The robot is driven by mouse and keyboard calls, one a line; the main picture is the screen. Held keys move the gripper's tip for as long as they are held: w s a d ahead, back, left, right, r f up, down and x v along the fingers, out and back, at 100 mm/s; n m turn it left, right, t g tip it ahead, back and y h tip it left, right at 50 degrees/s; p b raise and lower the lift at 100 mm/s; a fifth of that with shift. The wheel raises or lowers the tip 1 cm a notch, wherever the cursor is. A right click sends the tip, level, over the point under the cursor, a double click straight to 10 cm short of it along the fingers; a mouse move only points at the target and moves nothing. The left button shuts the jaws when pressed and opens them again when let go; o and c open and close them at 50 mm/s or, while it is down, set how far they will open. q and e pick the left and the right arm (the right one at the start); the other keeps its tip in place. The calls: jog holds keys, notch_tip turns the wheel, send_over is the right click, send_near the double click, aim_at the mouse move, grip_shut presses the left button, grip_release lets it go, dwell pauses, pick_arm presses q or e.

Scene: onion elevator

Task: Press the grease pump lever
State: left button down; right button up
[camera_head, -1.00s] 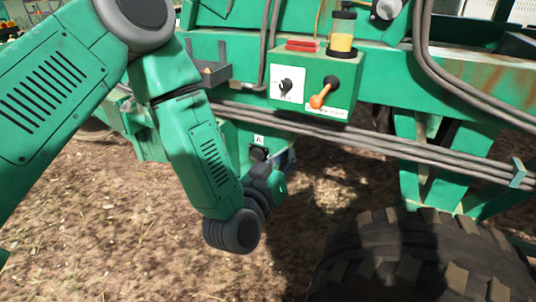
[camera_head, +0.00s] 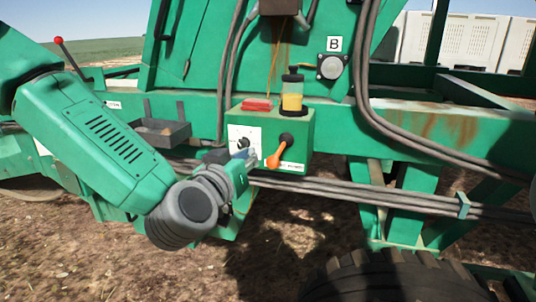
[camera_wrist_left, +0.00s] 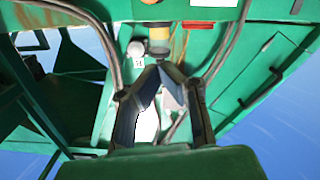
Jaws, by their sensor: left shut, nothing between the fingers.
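The green grease pump box (camera_head: 297,133) is mounted on the machine frame, with a clear reservoir of yellow grease (camera_head: 291,101) on top. The orange lever (camera_head: 273,160) slants down and left from a black pivot on its front. My left gripper (camera_head: 250,155) is at the box front, just left of the lever's knob. Its fingers are shut and empty; whether they touch the knob I cannot tell. In the left wrist view the fingertips (camera_wrist_left: 159,68) meet below the yellow reservoir (camera_wrist_left: 159,34); the lever cannot be made out there. My right gripper is not in view.
A red block (camera_head: 257,104) sits on the box. A small grey tray (camera_head: 160,133) is to the left. Thick hoses (camera_head: 370,75) hang at right and cables (camera_head: 350,190) run below. A round fitting (camera_head: 332,68) sits under label B. A large tyre (camera_head: 395,275) stands below right.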

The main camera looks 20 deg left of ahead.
pick_arm(q)
jog(key=w+d+f+p, duration=0.1)
jog(key=w+f, duration=0.3)
jog(key=w, duration=0.6)
jog(key=shift+w+d+f+p, duration=0.15)
jog(key=shift+d+p, duration=0.1)
jog(key=shift+p, duration=0.1)
notch_tip(320, 180, down, 9)
jog(key=t+b, duration=0.6)
jog(key=b, duration=1.3)
jog(key=shift+w+f, duration=0.2)
jog(key=shift+w, duration=0.05)
